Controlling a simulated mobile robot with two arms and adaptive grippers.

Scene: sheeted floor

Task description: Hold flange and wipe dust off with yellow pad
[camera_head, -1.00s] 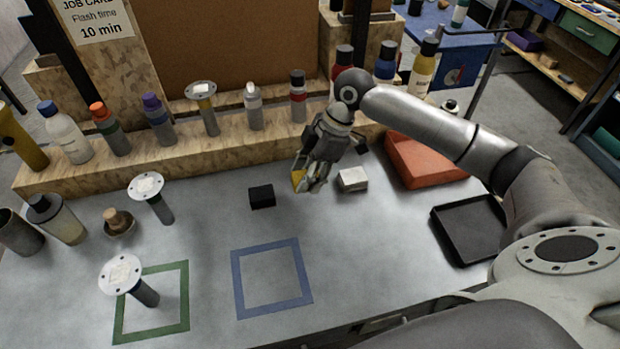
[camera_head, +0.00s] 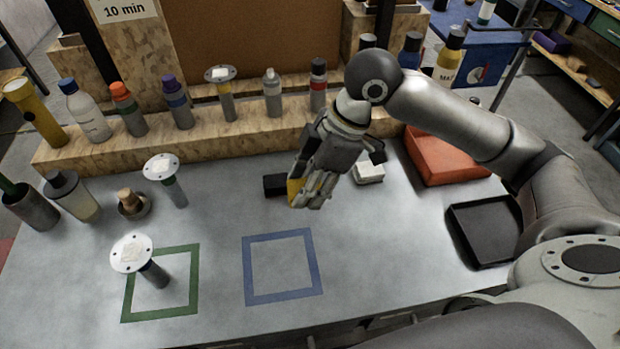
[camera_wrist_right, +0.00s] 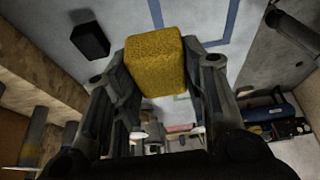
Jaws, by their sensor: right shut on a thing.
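My right gripper (camera_head: 312,190) is shut on the yellow pad (camera_head: 293,190) and holds it above the table. The pad (camera_wrist_right: 156,60) sits between both fingers in the right wrist view. A second flange (camera_head: 161,167) stands farther back. A third flange (camera_head: 221,74), with a yellow band on its stem, stands on the wooden ledge. All are well left of my right gripper. My left gripper is not in view.
A black block (camera_head: 274,185) and a white block (camera_head: 368,173) lie near my right gripper. The blue square (camera_head: 249,270) is empty. Bottles line the wooden ledge (camera_head: 90,155); a brush (camera_head: 130,203) stands at left.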

